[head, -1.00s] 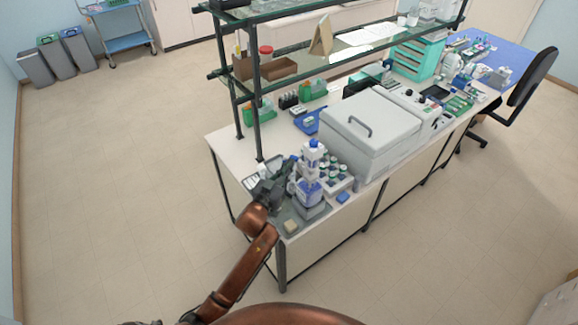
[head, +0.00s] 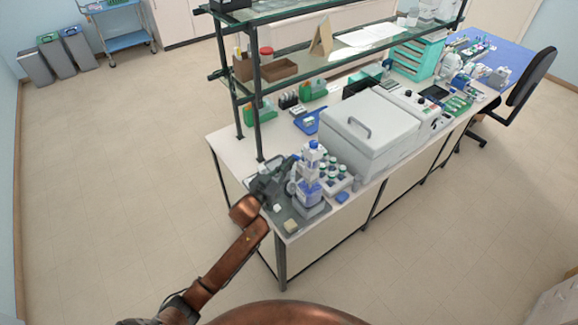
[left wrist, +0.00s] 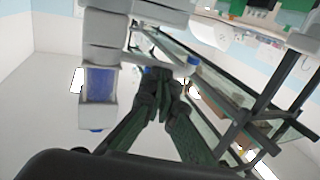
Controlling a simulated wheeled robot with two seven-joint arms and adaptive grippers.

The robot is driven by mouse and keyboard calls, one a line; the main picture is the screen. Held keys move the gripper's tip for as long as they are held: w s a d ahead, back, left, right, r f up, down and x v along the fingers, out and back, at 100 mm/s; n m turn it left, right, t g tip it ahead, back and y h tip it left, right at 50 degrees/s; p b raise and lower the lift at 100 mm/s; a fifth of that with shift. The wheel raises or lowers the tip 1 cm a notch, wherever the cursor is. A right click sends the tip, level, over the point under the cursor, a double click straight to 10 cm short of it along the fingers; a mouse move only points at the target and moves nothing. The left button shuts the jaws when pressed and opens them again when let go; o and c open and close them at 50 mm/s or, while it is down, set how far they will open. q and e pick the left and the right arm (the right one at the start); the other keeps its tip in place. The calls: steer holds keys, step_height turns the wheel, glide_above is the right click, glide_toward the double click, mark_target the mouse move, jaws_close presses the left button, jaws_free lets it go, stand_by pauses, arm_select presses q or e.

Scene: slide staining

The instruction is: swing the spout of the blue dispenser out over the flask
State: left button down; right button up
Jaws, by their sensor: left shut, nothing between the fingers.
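The blue dispenser (head: 309,177) stands upright on a grey mat near the bench's front left corner. It has a blue cap and a blue label. In the left wrist view its pale body (left wrist: 100,52) and blue label fill the left side. A pale arm, seemingly the spout (left wrist: 134,64), reaches right from it toward the fingertips; contact is unclear. My left gripper (head: 286,168) is just left of the dispenser, shut and empty. Its dark fingers (left wrist: 164,82) also show in the left wrist view. I cannot make out the flask. My right gripper is out of view.
A rack of bottles (head: 334,180) stands right of the dispenser, with a large grey lidded box (head: 370,135) behind it. A yellowish block (head: 291,226) and a small white piece (head: 277,208) lie in front. Shelf posts (head: 257,110) rise behind.

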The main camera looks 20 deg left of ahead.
arm_select(q)
steer(key=shift+w+p, duration=0.3)
steer(key=shift+w, duration=1.05)
